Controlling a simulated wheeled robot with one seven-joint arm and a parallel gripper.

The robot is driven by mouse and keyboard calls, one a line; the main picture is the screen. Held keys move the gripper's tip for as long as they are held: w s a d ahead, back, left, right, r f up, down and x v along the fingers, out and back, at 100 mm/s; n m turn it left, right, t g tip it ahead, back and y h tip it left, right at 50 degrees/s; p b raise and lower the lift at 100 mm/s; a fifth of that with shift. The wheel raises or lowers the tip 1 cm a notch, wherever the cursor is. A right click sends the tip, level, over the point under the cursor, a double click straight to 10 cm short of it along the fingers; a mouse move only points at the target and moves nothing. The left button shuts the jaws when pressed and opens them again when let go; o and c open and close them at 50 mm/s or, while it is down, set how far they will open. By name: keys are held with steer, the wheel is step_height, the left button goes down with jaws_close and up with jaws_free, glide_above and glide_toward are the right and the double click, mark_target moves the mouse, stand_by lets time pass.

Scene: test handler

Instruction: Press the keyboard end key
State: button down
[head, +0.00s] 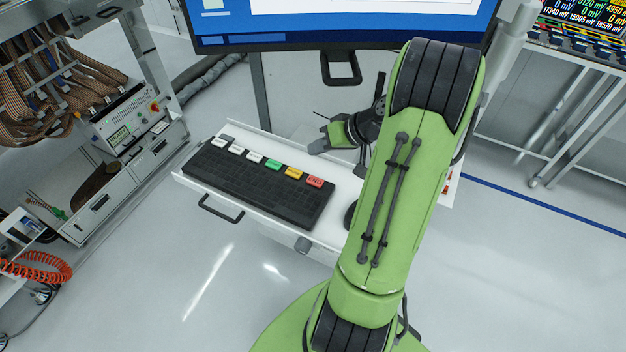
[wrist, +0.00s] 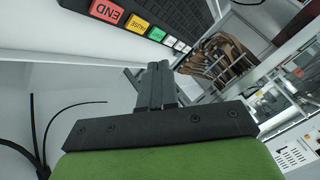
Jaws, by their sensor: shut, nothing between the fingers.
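The black keyboard (head: 258,195) lies on a white pull-out tray (head: 340,210) below the monitor. A row of coloured keys runs along its far edge. The red end key (head: 314,182) is at the right end of that row; in the wrist view it reads END (wrist: 106,11). A yellow key (head: 293,173), marked PAUSE in the wrist view (wrist: 137,24), is beside it. My gripper (head: 318,139) is behind and above the keyboard's far edge, apart from the end key. In the wrist view its fingers (wrist: 155,72) are together and empty.
The monitor (head: 340,22) stands behind the tray. A mouse, partly hidden by my arm, is right of the keyboard (head: 350,214). A rack with brown cables (head: 50,80) is at left. White tray surface is free between the keyboard and my gripper.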

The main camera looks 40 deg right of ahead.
mark_target(319, 181)
step_height(319, 181, down, 8)
steer(key=b, duration=0.6)
steer(key=shift+f+b, duration=0.25)
steer(key=shift+b, duration=0.05)
steer(key=shift+f, duration=0.1)
stand_by(1.3)
steer(key=shift+f+b, duration=0.3)
steer(key=shift+b, duration=0.1)
steer(key=shift+f+b, duration=0.35)
steer(key=shift+f, duration=0.05)
stand_by(0.4)
steer(key=shift+r, duration=0.15)
steer(key=shift+r+p, duration=0.65)
steer(key=shift+r, duration=0.05)
steer(key=shift+r, duration=0.1)
step_height(319, 181, up, 5)
steer(key=p, duration=0.4)
